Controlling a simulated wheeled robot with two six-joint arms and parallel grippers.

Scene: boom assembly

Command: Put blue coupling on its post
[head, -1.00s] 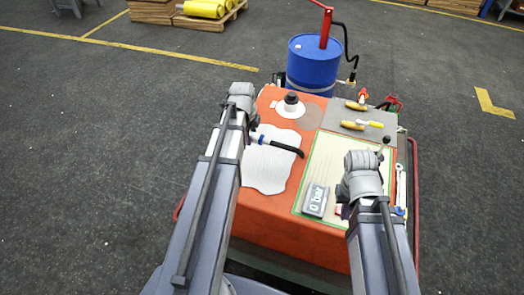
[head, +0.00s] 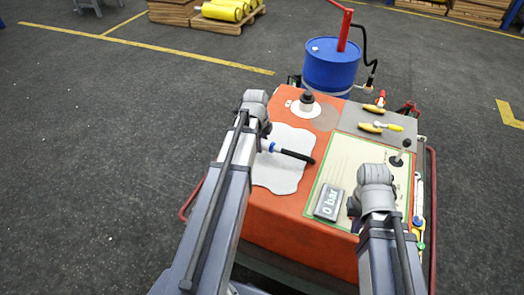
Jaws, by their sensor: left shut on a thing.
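The blue coupling (head: 271,147) sits at the end of a short black hose (head: 297,156), over the white cloth (head: 275,178) on the orange bench top. My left gripper (head: 265,143) is shut on the blue coupling; its fingers are mostly hidden by my wrist. The hose sticks out to the right from it. I cannot tell how high it is above the cloth. My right gripper (head: 354,206) is mostly hidden behind my wrist, near the grey display, so its jaws do not show. Which fitting is the coupling's post I cannot tell.
A black fitting on a white disc (head: 306,103) stands at the back left of the bench. A black-knobbed lever (head: 401,154) stands at right. A "0 bar" display (head: 328,203) lies in front. Yellow-handled tools (head: 372,127) lie at back right. A blue drum (head: 331,66) stands behind.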

